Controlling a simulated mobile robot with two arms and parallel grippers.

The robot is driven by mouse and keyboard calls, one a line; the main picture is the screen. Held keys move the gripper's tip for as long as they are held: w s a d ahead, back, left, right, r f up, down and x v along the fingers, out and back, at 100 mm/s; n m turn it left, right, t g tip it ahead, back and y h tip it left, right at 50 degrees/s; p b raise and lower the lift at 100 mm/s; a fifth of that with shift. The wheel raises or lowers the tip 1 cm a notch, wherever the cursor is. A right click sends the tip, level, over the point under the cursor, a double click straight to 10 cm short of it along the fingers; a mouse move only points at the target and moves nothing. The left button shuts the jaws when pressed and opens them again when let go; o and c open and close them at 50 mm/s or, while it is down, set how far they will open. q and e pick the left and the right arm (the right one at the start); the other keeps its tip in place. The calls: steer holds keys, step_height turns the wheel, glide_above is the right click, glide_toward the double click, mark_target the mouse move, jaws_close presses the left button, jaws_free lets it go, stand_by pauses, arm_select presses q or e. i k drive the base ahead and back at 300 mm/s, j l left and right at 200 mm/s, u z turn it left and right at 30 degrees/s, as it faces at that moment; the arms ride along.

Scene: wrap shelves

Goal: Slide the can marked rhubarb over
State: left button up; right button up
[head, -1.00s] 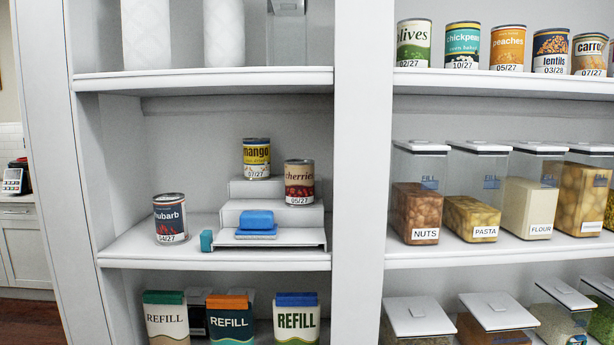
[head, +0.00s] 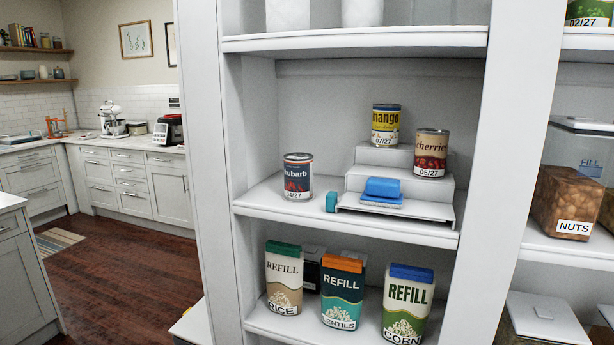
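The rhubarb can (head: 298,178) is dark blue with a silver top and a 04/27 label. It stands upright on the left part of the middle shelf (head: 262,200). To its right, apart from it, is a small teal block (head: 331,202) beside a white stepped riser (head: 436,209). A mango can (head: 385,126) stands on the riser's top step and a cherries can (head: 431,153) on a step at the right. Neither of my grippers is in view.
Refill cartons of rice (head: 284,278), lentils (head: 342,291) and corn (head: 408,304) stand on the shelf below. A shelf upright (head: 523,150) divides this bay from the bay with the nuts container (head: 566,200). Open wooden floor (head: 120,265) lies to the left, with kitchen cabinets beyond.

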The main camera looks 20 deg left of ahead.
mark_target(297, 166)
steer(key=k+j, duration=0.1)
steer(key=j, duration=1.6)
steer(key=i+z, duration=0.05)
